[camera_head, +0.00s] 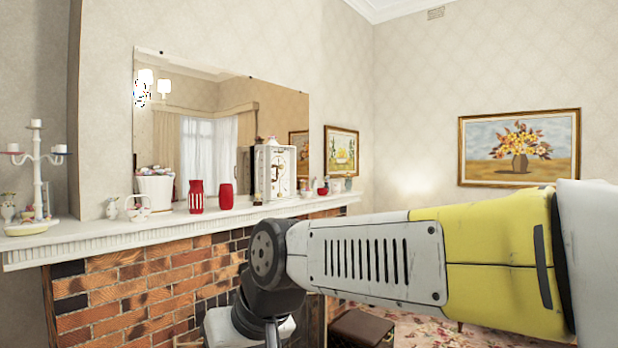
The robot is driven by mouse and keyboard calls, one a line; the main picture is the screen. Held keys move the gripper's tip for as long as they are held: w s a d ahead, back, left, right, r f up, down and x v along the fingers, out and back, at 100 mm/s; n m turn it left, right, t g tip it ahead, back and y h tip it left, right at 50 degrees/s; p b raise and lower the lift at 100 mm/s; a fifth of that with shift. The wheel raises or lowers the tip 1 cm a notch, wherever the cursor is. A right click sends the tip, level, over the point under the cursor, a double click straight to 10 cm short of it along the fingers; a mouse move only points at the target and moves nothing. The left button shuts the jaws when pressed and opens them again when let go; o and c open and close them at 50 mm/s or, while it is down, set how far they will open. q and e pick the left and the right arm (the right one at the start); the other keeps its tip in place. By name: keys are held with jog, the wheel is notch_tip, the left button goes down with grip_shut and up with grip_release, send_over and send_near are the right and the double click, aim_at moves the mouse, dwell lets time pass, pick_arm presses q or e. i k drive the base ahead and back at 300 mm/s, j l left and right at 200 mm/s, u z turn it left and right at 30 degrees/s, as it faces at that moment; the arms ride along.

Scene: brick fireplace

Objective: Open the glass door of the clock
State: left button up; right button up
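A white clock (276,174) with a round dial stands upright on the white mantel shelf (100,229), in front of the mirror. Its front faces towards me, and its glass door is too small to tell open from shut. My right arm reaches in from the right and bends down at its dark joint, below and in front of the mantel. The arm is apart from the clock in the picture and does not cover it. The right gripper is out of view past the lower edge. My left arm and gripper do not show.
Red vases (196,197) and a white basket pot (155,189) stand left of the clock; small ornaments (323,188) stand right of it. A white candelabra (37,170) is at the far left. The brick fireplace (150,290) is below. A dark stool (362,328) stands on the floor.

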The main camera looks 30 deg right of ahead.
aim_at(269, 165)
jog(key=z, duration=0.95)
jog(key=u, duration=0.45)
jog(key=i+l+u, duration=0.65)
jog(key=u, duration=0.15)
